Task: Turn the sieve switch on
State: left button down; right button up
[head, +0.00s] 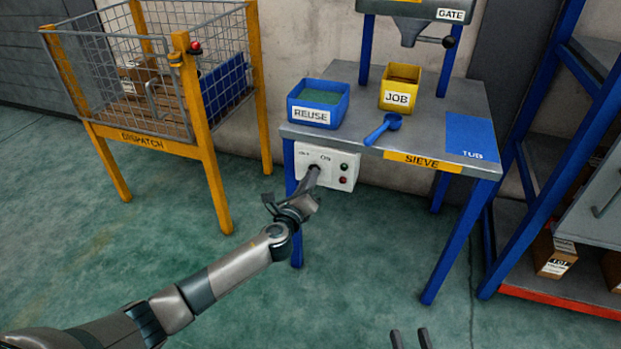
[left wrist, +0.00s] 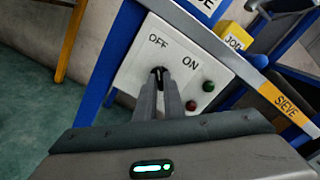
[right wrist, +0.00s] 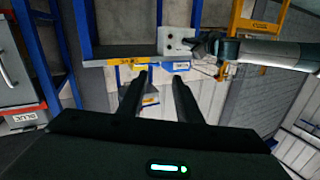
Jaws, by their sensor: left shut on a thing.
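The sieve switch is a small dark knob (left wrist: 158,72) on a white panel (head: 349,159) under the sieve table's left front edge. The panel is marked OFF on the left and ON on the right, with a green lamp (left wrist: 208,86) above a red lamp (left wrist: 191,105). My left gripper (head: 313,172) is shut on the knob; its fingers hide most of it in the left wrist view (left wrist: 164,85). I cannot tell which mark the knob points to. Both lamps look dark. My right gripper (head: 410,338) is open and empty at the bottom of the head view, away from the table.
The sieve table (head: 450,135) carries a blue REUSE bin (head: 311,115), a yellow JOB bin (head: 398,99) and a blue scoop (head: 381,129). A yellow DISPATCH cage (head: 207,150) stands left, a blue rack (head: 545,195) right. The floor in front is clear.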

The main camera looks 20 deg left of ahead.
pick_arm(q)
jog(key=shift+n, duration=0.3)
pick_arm(e)
jog(key=shift+r, duration=0.1)
pick_arm(q)
jog(key=shift+a+n+p, duration=0.1)
jog(key=shift+n+p, duration=0.85)
jog(key=shift+n, duration=6.75)
pick_arm(e)
notch_tip(320, 180, down, 6)
jog(key=s+d+g+h, duration=0.1)
jog(key=g, duration=0.2)
jog(key=shift+d+g, duration=0.3)
jog(key=shift+g, duration=0.1)
pick_arm(q)
jog(key=c, duration=1.9)
grip_release()
jog(key=shift+o, duration=0.2)
